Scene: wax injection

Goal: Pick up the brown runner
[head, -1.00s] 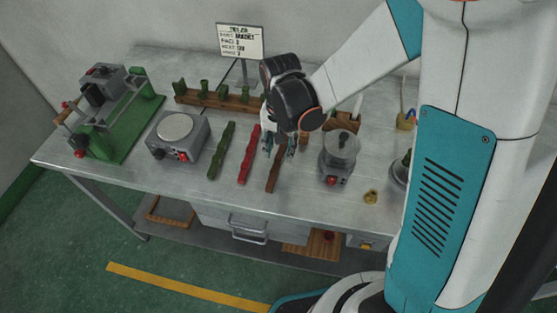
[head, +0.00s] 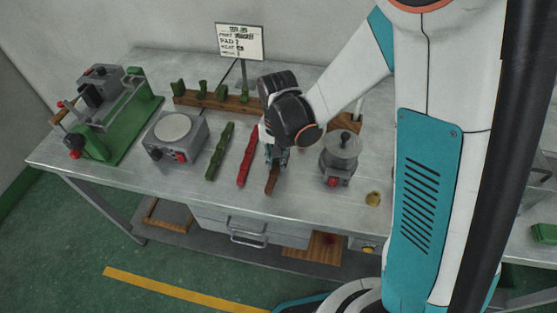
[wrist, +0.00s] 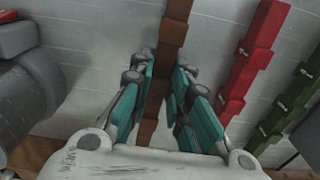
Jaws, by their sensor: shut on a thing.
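The brown runner (head: 272,180) lies on the grey metal table, to the right of the red runner (head: 247,156) and the green runner (head: 220,151). My gripper (head: 277,157) is down over the brown runner and hides its middle and far part in the head view. In the wrist view the brown runner (wrist: 174,40) passes between the teal fingers of my gripper (wrist: 168,90), which are shut on it. The red runner (wrist: 250,60) and green runner (wrist: 291,102) lie to the right there. I cannot tell any lift off the table.
A grey pot (head: 340,158) stands right of the brown runner, with a small brass piece (head: 373,199) near the front edge. A hot plate (head: 175,138) and green machine (head: 107,112) stand left. A wooden rack (head: 220,101) and sign (head: 240,42) are behind.

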